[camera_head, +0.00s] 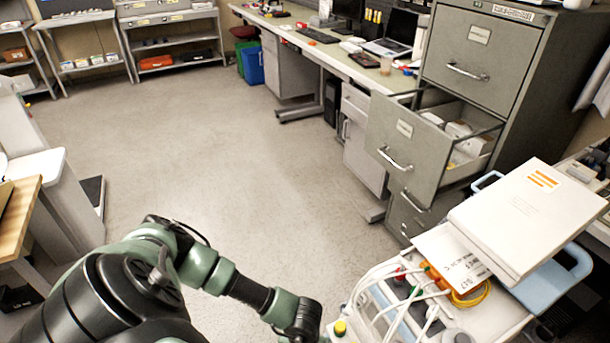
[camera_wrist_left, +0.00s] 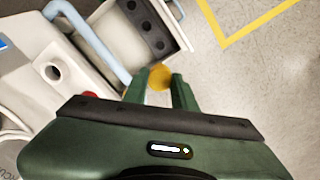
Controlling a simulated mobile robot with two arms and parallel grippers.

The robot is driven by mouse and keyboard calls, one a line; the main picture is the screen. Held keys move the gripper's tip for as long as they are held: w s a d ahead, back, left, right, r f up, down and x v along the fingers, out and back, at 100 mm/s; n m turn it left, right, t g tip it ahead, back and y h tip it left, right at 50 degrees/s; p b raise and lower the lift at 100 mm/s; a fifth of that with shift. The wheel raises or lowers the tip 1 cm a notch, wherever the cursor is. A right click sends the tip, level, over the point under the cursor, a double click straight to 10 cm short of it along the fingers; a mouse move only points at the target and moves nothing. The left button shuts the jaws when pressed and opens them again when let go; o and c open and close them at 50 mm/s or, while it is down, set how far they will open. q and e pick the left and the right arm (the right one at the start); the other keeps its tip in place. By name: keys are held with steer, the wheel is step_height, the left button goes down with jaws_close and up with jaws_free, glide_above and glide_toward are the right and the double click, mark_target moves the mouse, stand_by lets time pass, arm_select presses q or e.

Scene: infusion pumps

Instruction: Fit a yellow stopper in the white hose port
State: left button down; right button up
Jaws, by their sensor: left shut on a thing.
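In the left wrist view, my left gripper (camera_wrist_left: 165,84) is shut on a yellow stopper (camera_wrist_left: 159,77), which shows between the two green fingertips. The white hose port (camera_wrist_left: 53,72), a pale ring with a dark hole, is on the white equipment at the left, apart from the stopper. In the head view, my left arm reaches to the bottom middle, and its fingertips cannot be made out. A yellow round thing (camera_head: 340,328) shows just right of my left wrist; I cannot tell if it is the held stopper. My right gripper is in neither view.
A white cart top (camera_head: 375,292) with cables and a large white box (camera_head: 530,220) stands at the right. Behind it, a grey filing cabinet has an open drawer (camera_head: 408,150). A pale blue bar (camera_wrist_left: 92,40) lies near the fingers. The floor (camera_head: 250,170) is clear.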

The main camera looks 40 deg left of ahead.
arm_select(q)
step_height(320, 180, up, 8)
steer(key=p, duration=0.6)
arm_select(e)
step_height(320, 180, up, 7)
arm_select(q)
steer(key=w+d+b, duration=0.3)
steer(key=w+d, duration=0.7)
steer(key=d, duration=0.4)
steer(key=shift+s+a+f+b, duration=0.1)
steer(key=shift+f+b, duration=1.25)
steer(key=shift+f, duration=0.05)
steer(key=shift+s+a+f+b, duration=0.1)
steer(key=shift+f+b, duration=1.2)
steer(key=shift+f, duration=0.1)
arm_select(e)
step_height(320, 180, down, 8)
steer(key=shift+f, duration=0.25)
arm_select(q)
steer(key=shift+d+f+b, duration=0.1)
steer(key=shift+f+b, duration=0.05)
steer(key=shift+b, duration=0.15)
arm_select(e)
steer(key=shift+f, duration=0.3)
arm_select(q)
steer(key=shift+f+b, duration=0.3)
steer(key=shift+b, duration=0.05)
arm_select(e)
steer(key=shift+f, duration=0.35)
